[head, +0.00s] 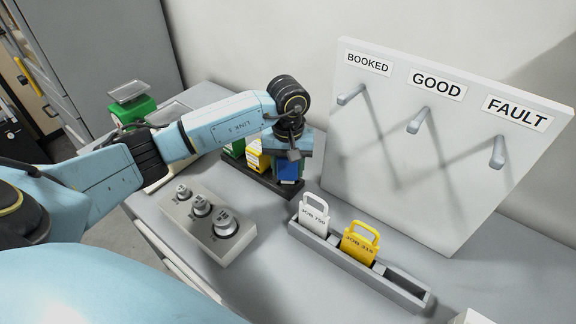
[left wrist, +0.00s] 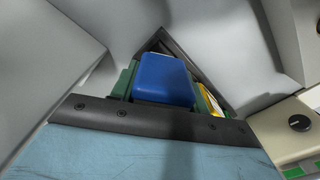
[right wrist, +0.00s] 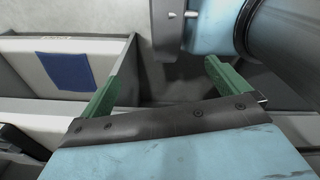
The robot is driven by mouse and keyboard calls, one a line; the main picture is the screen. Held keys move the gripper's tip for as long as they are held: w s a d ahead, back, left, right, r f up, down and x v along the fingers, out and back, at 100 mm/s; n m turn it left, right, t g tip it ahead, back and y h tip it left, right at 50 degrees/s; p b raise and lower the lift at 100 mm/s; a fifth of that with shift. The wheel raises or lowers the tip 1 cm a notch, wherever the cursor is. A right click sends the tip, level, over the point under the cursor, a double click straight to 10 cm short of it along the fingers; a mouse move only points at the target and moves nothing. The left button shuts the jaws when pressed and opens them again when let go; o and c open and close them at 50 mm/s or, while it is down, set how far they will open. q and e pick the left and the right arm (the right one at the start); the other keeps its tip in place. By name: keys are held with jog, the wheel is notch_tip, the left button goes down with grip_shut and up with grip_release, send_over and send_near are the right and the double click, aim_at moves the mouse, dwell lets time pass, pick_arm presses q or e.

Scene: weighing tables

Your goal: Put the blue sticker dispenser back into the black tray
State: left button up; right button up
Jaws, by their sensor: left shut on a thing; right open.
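The blue sticker dispenser (head: 289,169) is at the right end of the black tray (head: 262,188), low beside the yellow dispenser (head: 258,157). I cannot tell if its base touches the tray floor. My left gripper (head: 291,153) is shut on it from above. In the left wrist view the blue dispenser (left wrist: 163,78) sits between the green fingers, with part of the dark tray edge (left wrist: 152,42) behind it. A green dispenser (head: 235,148) stands left of the yellow one. My right gripper (right wrist: 166,88) is open with nothing between its fingers; it is out of the head view.
A grey weight block (head: 205,222) with metal weights stands in front of the tray. A holder (head: 350,265) with white and yellow job tags is at right. A pegboard (head: 430,150) stands behind. A green scale (head: 133,105) is at far left.

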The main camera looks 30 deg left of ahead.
dwell(0.9)
pick_arm(q)
jog(key=shift+f+b, duration=0.15)
jog(key=shift+b, duration=0.25)
jog(key=shift+f+b, duration=0.5)
jog(key=shift+f, duration=0.05)
jog(key=o, duration=1)
jog(key=shift+c, duration=0.2)
